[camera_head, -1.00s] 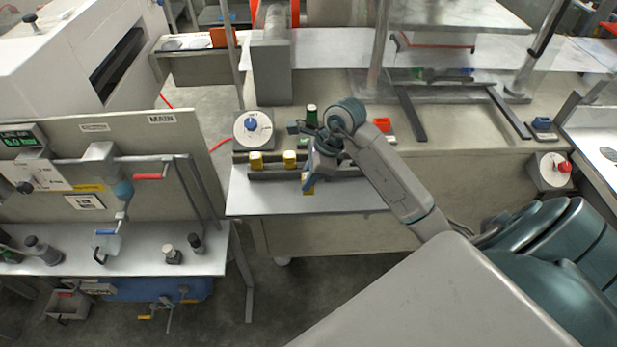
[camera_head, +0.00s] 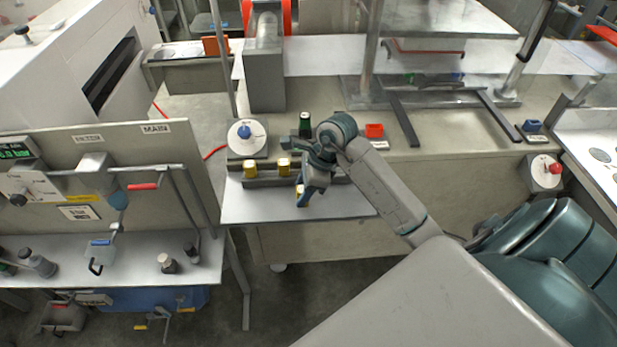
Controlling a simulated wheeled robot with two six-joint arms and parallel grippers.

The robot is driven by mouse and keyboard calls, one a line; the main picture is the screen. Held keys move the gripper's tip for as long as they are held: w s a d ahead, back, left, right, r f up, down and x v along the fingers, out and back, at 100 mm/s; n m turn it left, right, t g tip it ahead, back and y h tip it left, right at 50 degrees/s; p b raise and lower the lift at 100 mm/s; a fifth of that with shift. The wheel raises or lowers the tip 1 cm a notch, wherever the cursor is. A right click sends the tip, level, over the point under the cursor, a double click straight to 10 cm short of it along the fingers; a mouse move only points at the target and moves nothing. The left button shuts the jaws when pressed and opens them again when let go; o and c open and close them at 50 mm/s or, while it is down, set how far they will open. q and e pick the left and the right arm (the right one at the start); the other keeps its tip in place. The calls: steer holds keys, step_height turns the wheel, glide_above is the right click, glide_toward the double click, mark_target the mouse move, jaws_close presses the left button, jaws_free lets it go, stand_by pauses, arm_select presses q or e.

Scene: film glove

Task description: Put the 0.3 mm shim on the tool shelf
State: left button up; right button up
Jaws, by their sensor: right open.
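The light grey shelf (camera_head: 330,205) juts from the front of the bench and has a dark rack (camera_head: 265,182) along its back. Two yellow-topped pieces (camera_head: 250,169) (camera_head: 284,167) stand at the rack. A third small yellow piece (camera_head: 298,189) shows beside my right gripper (camera_head: 304,200), partly hidden by it. I cannot read any marking, so I cannot tell which piece is the 0.3 mm shim. My right gripper points down over the shelf, with its jaws open. Whether it touches the third piece is not clear. My left gripper is not in view.
A white dial with a blue knob (camera_head: 244,132), a green bottle-like item (camera_head: 305,124) and a red block (camera_head: 374,131) are on the bench behind the shelf. A panel with pipes and handles (camera_head: 110,180) stands at left. The shelf's right part is clear.

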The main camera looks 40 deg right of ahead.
steer(key=shift+d+r+b, duration=0.2)
steer(key=shift+r+b, duration=0.15)
steer(key=shift+r, duration=0.1)
steer(key=b+v, duration=0.3)
steer(key=v, duration=0.8)
